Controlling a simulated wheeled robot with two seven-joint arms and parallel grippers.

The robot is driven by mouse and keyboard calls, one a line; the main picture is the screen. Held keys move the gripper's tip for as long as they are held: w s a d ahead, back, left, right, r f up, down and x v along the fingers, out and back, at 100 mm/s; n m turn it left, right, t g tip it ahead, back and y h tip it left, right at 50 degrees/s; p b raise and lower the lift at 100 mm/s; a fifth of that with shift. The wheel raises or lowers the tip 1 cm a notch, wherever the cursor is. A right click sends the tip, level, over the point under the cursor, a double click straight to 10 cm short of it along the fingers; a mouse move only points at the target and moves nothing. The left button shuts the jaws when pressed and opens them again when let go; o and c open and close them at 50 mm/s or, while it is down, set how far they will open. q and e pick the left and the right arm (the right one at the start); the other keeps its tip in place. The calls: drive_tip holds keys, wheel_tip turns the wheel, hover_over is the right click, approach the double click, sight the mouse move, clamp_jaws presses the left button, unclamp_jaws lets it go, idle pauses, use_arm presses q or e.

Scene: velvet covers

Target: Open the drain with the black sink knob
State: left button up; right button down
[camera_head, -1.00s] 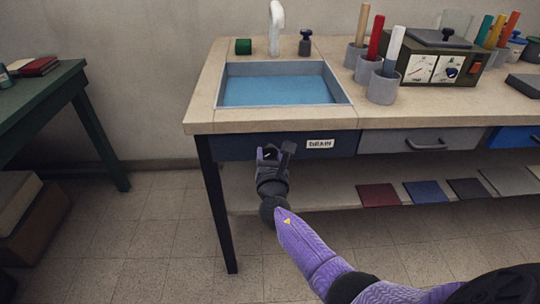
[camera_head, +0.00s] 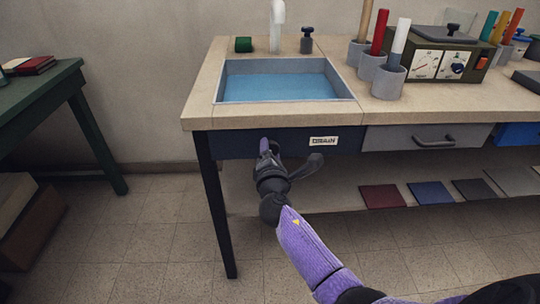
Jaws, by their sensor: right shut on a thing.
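The sink (camera_head: 278,91) is set in the counter's left end and holds blue water. Below its front edge is a dark blue panel with a white DRAIN label (camera_head: 323,141). My right gripper (camera_head: 271,156) is at this panel, left of the label, shut on the black sink knob, which is mostly hidden by the gripper. A dark rounded piece sticks out to the right of the gripper; I cannot tell whether it is a finger or part of the knob. My left gripper is out of view.
A white faucet (camera_head: 277,28), a green block (camera_head: 243,45) and a small black-topped fitting (camera_head: 307,42) stand behind the sink. Grey cups with colored rods are to its right. A grey drawer (camera_head: 425,138) is beside the panel. Colored tiles lie on the lower shelf.

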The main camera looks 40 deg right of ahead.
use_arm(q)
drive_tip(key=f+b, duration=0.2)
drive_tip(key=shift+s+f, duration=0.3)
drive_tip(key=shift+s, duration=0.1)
use_arm(e)
drive_tip(key=m, duration=0.9)
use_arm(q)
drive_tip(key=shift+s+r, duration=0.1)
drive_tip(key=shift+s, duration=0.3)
use_arm(e)
drive_tip(key=shift+c, duration=0.5)
unclamp_jaws()
drive_tip(key=shift+r, duration=0.1)
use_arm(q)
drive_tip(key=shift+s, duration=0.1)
